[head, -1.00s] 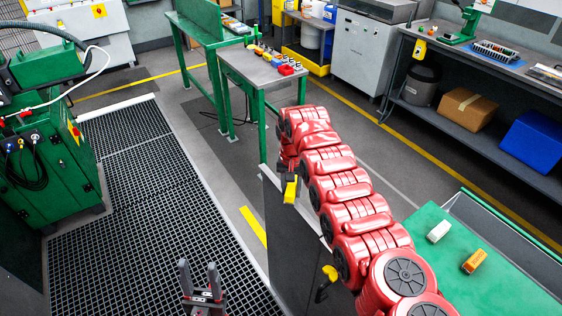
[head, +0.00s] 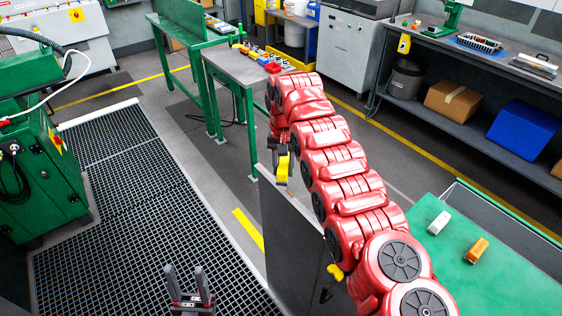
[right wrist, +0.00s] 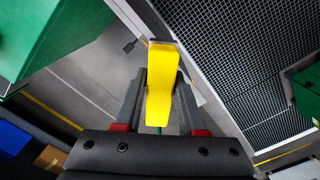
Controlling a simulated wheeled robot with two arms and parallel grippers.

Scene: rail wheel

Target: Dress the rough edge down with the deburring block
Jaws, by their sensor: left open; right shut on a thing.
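My right gripper (head: 282,160) is at the end of the red arm, shut on a yellow block (head: 283,169). The yellow block (right wrist: 161,85) also shows between the two fingers in the right wrist view, long and with a thin dark strip at its far end. I cannot tell for sure that it is the deburring block. A grey upright panel (head: 290,238) stands just below the right gripper, its top edge partly hidden by my arm. I cannot tell whether block and edge touch. My left gripper (head: 188,283) is open and empty, fingers up, above the floor grating.
A green-topped table (head: 440,270) at the right holds a white block (head: 439,222) and an orange block (head: 477,249). A yellow-and-dark piece (head: 335,272) shows by the panel. A small bench (head: 240,68) with coloured parts stands behind. The floor grating (head: 120,200) is clear.

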